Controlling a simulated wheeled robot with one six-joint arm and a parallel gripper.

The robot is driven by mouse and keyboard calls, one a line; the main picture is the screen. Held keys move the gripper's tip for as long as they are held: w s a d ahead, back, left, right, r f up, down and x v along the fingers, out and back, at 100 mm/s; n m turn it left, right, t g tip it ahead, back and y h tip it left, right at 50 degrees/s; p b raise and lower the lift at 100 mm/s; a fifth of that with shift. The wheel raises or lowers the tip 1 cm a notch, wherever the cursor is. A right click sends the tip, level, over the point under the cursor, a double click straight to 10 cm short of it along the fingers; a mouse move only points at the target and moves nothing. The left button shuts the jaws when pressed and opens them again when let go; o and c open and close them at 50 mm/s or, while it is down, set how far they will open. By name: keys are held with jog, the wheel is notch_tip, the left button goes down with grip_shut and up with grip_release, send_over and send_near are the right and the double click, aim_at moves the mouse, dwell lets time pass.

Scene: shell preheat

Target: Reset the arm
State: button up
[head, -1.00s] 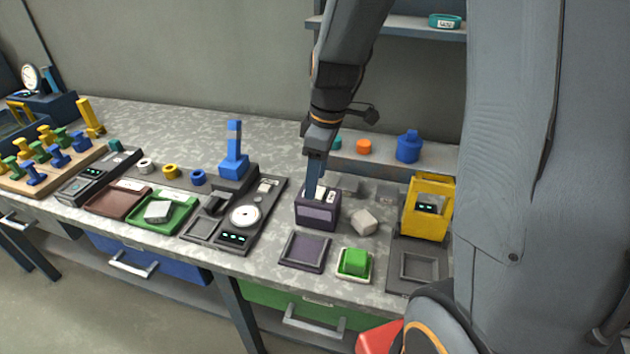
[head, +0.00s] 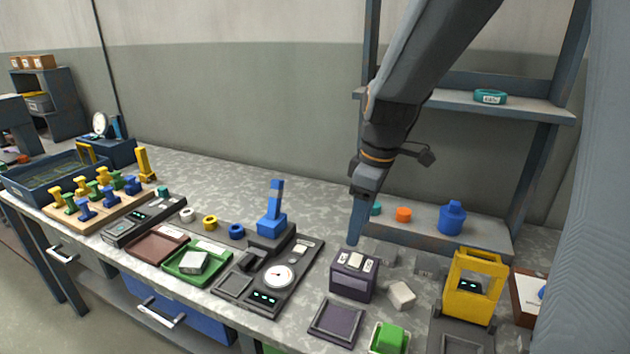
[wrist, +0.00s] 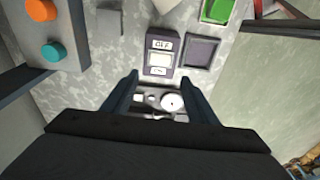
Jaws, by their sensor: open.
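My gripper (head: 354,236) hangs above the bench, just over the back of a dark purple switch box (head: 352,276) with light labels on top. In the wrist view the two fingers of my gripper (wrist: 158,84) are spread apart with nothing between them. The switch box also shows there (wrist: 160,52), just beyond the fingertips, with an OFF label readable. The gripper appears apart from the box.
A shelf unit (head: 470,240) with an orange and a blue part stands behind. A dial station (head: 279,277) with a blue handle (head: 271,215) stands left.

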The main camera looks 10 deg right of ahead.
jog(key=s+f+m+h, duration=0.1)
jog(key=s+f+m, duration=0.6)
jog(key=s+m, duration=0.3)
jog(key=shift+s+f+m, duration=0.15)
jog(key=shift+s+m, duration=0.25)
jog(key=shift+s, duration=0.6)
